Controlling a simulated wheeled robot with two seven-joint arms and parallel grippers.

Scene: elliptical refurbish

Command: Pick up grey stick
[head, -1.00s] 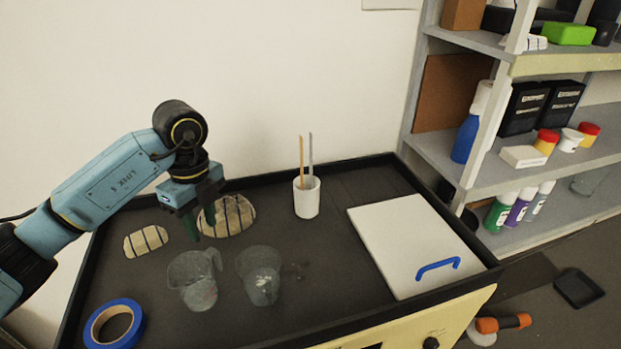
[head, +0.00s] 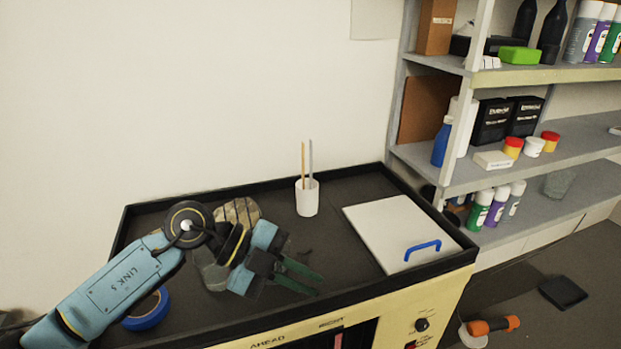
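The grey stick (head: 311,158) stands upright in a white cup (head: 307,199) at the back of the dark tray top, beside a wooden stick (head: 303,163). The lower ends of both sticks are hidden in the cup. My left gripper (head: 317,284) is in front of the cup and lower in the picture, apart from it. Its two green fingers point right and are spread, with nothing seen between them. My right gripper is not in view.
A white board with a blue handle (head: 379,221) lies right of the cup. Blue tape (head: 147,312) and a striped pad (head: 240,211) are partly behind my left arm, which hides most of the beakers. A raised black rim (head: 190,196) edges the surface. Shelves stand at right.

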